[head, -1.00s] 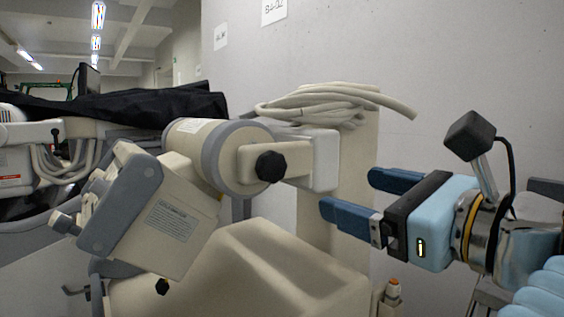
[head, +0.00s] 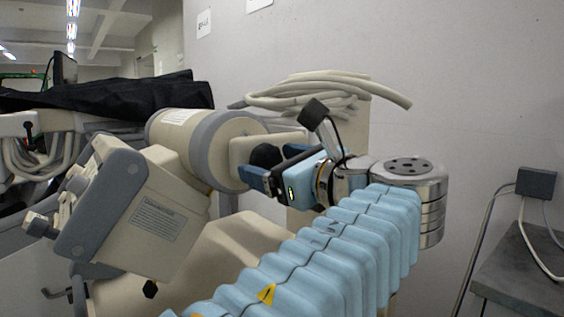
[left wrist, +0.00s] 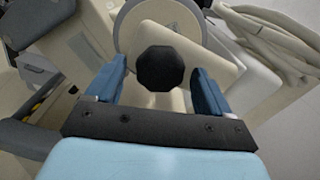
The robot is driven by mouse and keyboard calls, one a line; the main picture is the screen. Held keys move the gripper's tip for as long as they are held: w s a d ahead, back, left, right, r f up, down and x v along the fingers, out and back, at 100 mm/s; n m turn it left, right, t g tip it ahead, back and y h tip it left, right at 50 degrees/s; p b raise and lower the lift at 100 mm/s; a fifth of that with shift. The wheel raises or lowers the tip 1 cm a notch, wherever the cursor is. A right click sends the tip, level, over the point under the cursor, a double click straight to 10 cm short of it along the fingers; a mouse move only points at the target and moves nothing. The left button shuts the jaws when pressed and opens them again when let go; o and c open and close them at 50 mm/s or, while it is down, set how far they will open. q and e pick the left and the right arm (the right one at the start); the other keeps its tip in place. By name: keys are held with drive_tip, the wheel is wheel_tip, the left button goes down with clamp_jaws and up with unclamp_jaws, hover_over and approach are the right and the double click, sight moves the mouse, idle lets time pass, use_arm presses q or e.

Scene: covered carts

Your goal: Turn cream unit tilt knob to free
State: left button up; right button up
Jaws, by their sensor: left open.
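The cream unit (head: 165,205) has a grey-banded drum and a tilted head on its arm. Its black tilt knob (head: 265,156) sits on the cream bracket beside the drum, partly hidden by my gripper in the head view. In the left wrist view the dark, faceted knob (left wrist: 160,68) lies between the two blue fingers. My left gripper (head: 258,175) is open at the knob, with one finger on each side; it also shows in the left wrist view (left wrist: 158,88). Gaps show between the fingers and the knob. My right gripper is not in view.
Coiled cream cables (head: 310,92) hang over the unit's column, just behind my gripper. Black cloth (head: 110,97) covers a cart at the left. A grey table (head: 525,270) with a dark box stands at the right by the wall.

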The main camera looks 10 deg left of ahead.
use_arm(q)
drive_tip(key=shift+w+a, duration=0.2)
drive_tip(key=c, duration=1)
drive_tip(key=shift+c, duration=0.2)
